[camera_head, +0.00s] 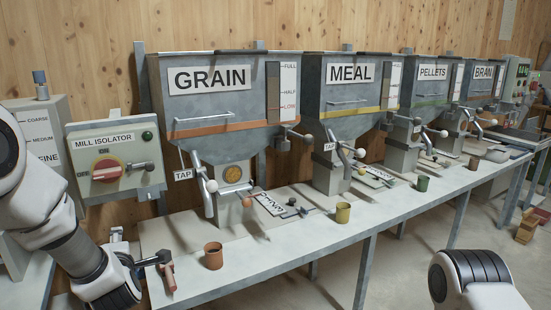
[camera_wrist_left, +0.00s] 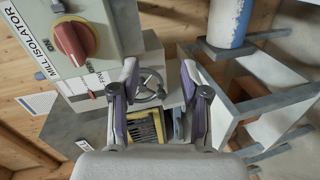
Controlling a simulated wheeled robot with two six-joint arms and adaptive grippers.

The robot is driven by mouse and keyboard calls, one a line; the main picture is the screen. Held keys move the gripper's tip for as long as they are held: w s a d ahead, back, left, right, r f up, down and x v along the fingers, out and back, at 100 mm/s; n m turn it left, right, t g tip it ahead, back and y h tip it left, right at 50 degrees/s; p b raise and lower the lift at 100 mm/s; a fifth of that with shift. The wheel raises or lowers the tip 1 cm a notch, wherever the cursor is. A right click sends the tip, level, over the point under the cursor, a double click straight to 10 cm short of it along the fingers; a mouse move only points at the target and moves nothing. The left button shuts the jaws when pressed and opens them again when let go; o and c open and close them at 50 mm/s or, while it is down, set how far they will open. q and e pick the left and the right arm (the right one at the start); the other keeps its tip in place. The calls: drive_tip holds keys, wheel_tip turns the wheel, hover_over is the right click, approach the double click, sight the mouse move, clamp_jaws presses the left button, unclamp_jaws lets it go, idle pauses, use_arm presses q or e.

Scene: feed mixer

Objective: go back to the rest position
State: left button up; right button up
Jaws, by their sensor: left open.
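My left gripper (camera_head: 140,248) is at the lower left in the head view, below the mill isolator box (camera_head: 114,160) and near the left end of the bench. In the left wrist view its two fingers (camera_wrist_left: 158,75) stand apart with nothing held between them. A grey handwheel (camera_wrist_left: 150,90) and a yellow-edged dark thing (camera_wrist_left: 147,127) show beyond the fingers; I cannot tell how far off they are. The isolator's red knob (camera_wrist_left: 71,43) is at the upper left there. A white link of my right arm shows at the lower right of the head view; its gripper is out of sight.
The bench (camera_head: 300,247) carries a brown cup (camera_head: 213,256), an olive cup (camera_head: 343,212) and a green cup (camera_head: 423,184). The grain hopper (camera_head: 225,100) and others line the wall. Open floor lies in front.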

use_arm(q)
drive_tip(key=s+d+f+m+g+h+p, duration=0.1)
drive_tip(key=s+d+f+m+g+h, duration=0.15)
drive_tip(key=s+f, duration=0.5)
drive_tip(key=s+d+f+m+g+h+p, duration=0.1)
drive_tip(key=s+d+f+m+g+p, duration=0.2)
drive_tip(key=f, duration=0.7)
drive_tip(key=s+d+f+m+g+h, duration=0.1)
drive_tip(key=s+f+m, duration=0.2)
drive_tip(key=s+f, duration=0.4)
drive_tip(key=s+d+f+m+g+h, duration=0.2)
drive_tip(key=s+d+f+m+g, duration=0.1)
drive_tip(key=s+m, duration=0.4)
drive_tip(key=s+d+f+m+g+h, duration=0.2)
drive_tip(key=s+m, duration=0.5)
drive_tip(key=s, duration=0.4)
drive_tip(key=shift+d+f+g+p, duration=0.45)
drive_tip(key=shift+d+f+g, duration=0.4)
drive_tip(key=shift+g, duration=0.1)
drive_tip(key=shift+w, duration=0.1)
drive_tip(key=shift+c, duration=0.4)
